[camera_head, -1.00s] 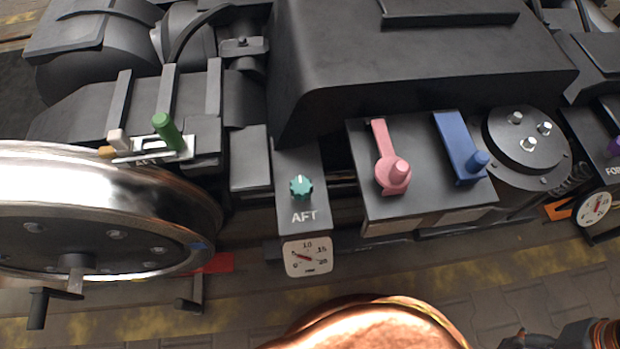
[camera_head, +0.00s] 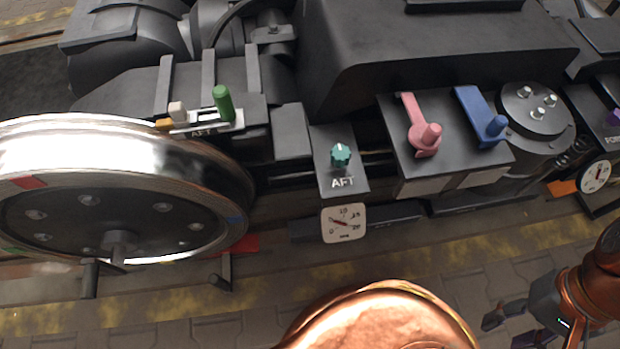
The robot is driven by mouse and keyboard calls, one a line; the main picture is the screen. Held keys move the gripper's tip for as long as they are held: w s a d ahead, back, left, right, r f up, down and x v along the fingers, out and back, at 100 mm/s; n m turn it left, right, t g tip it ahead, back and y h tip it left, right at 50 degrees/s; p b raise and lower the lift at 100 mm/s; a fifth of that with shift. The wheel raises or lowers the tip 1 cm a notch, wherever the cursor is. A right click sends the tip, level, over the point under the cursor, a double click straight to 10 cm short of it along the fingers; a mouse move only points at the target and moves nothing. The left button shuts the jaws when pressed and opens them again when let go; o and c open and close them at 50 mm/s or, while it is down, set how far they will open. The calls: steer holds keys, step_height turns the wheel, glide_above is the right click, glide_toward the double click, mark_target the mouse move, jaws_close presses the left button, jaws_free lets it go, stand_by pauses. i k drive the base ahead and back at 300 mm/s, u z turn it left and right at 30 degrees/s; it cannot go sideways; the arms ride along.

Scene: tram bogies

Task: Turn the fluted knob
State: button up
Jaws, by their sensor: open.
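The fluted knob (camera_head: 340,155) is small and teal-green. It sits on a dark panel (camera_head: 345,183) marked AFT, left of the pink lever. My gripper (camera_head: 512,326) is at the lower right, low over the paving and well apart from the knob. Its dark fingers are spread apart, with nothing seen between them.
A pink lever (camera_head: 421,132) and a blue lever (camera_head: 484,120) stand right of the knob. A green handle (camera_head: 223,104) is up to the left. A large shiny wheel (camera_head: 120,135) fills the left side. Open paving (camera_head: 260,300) lies in front.

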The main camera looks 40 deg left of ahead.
mark_target(340, 156)
steer(key=u, duration=2.9)
steer(key=k, duration=0.85)
steer(key=z, duration=0.7)
steer(key=i, duration=1)
steer(key=z, duration=0.05)
